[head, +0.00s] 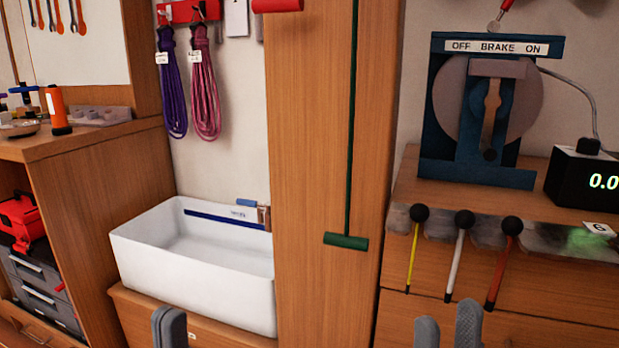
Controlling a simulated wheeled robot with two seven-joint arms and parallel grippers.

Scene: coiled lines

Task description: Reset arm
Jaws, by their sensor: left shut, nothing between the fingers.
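My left gripper (169,328) shows at the bottom edge, left of centre, in front of the wooden base under the white bin. Its fingers are together and hold nothing. My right gripper (447,333) shows at the bottom edge, right of centre, in front of the wooden drawers. Its two fingers stand apart with nothing visible between them. Only the finger ends of both show; the arms are out of view. A blue brake device (480,165) labelled "OFF BRAKE ON" stands on the right shelf, its pale lever (491,115) roughly upright.
An empty-looking white bin (190,285) sits left of a tall wooden panel (310,150) with a green handle (346,241). Purple (172,90) and pink (205,95) coiled lines hang above it. Black-knobbed rods (456,255) hang at the right shelf's front, near a black display (585,178).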

